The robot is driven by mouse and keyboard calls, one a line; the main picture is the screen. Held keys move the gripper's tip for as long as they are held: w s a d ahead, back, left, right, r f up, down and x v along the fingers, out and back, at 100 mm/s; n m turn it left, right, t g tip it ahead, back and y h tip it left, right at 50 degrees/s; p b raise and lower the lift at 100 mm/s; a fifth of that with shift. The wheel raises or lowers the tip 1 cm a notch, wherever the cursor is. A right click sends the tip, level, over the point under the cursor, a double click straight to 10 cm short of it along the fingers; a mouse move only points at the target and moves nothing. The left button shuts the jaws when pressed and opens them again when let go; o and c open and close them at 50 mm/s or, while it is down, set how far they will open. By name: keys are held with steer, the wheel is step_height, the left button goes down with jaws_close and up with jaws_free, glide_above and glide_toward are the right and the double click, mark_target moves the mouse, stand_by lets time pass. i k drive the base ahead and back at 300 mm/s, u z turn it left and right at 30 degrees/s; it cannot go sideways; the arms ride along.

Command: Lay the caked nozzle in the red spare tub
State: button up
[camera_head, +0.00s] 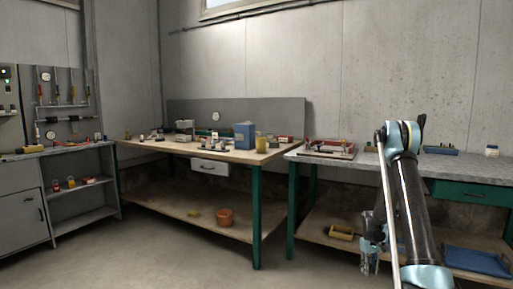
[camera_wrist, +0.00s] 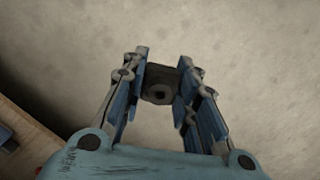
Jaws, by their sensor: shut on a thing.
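My gripper (camera_wrist: 163,85) is shut on the caked nozzle (camera_wrist: 160,84), a small dark, dirty block with a round hole, held between the fingertips. In the head view my gripper (camera_head: 370,262) hangs low in front of the right bench, and the nozzle is too small to make out there. I cannot tell for sure which container is the red spare tub. An orange-red round tub (camera_head: 224,217) stands on the lower shelf of the middle bench, and a small red box (camera_head: 285,140) sits on that bench's top at the right.
The middle bench (camera_head: 215,154) carries a blue box (camera_head: 244,135), a yellow cup (camera_head: 261,144) and small parts. A yellow bin (camera_head: 341,232) and a blue tray (camera_head: 477,261) are on the right lower shelf. Bare floor (camera_wrist: 245,50) lies beneath the gripper.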

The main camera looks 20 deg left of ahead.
mark_target(284, 142)
steer(key=u, duration=0.4)
steer(key=i, duration=1)
steer(key=z, duration=0.05)
